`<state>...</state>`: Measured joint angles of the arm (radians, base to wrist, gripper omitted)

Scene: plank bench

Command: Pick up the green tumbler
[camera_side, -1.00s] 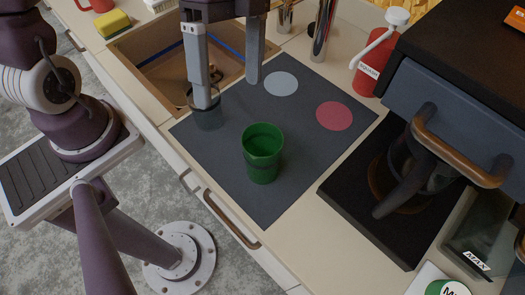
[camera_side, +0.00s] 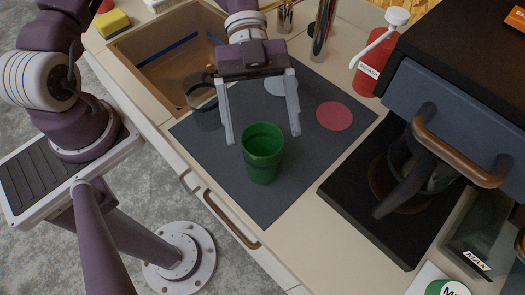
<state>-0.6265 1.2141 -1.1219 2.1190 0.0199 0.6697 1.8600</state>
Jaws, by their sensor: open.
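The green tumbler (camera_side: 263,158) stands upright on the dark mat (camera_side: 310,170), its open mouth facing up. My gripper (camera_side: 264,140) is open, its two fingers pointing down. In the picture, one finger shows to the left of the tumbler's rim and the other to the right. The gap between them is empty of any held thing. I cannot tell whether the fingers are level with the rim or behind and above it. No contact with the tumbler shows.
A dark clear glass (camera_side: 207,113) stands on the mat just left of my gripper. A grey disc (camera_side: 273,86) and a red disc (camera_side: 334,116) lie on the mat. A red pump bottle (camera_side: 374,68) and a coffee machine (camera_side: 430,85) stand to the right.

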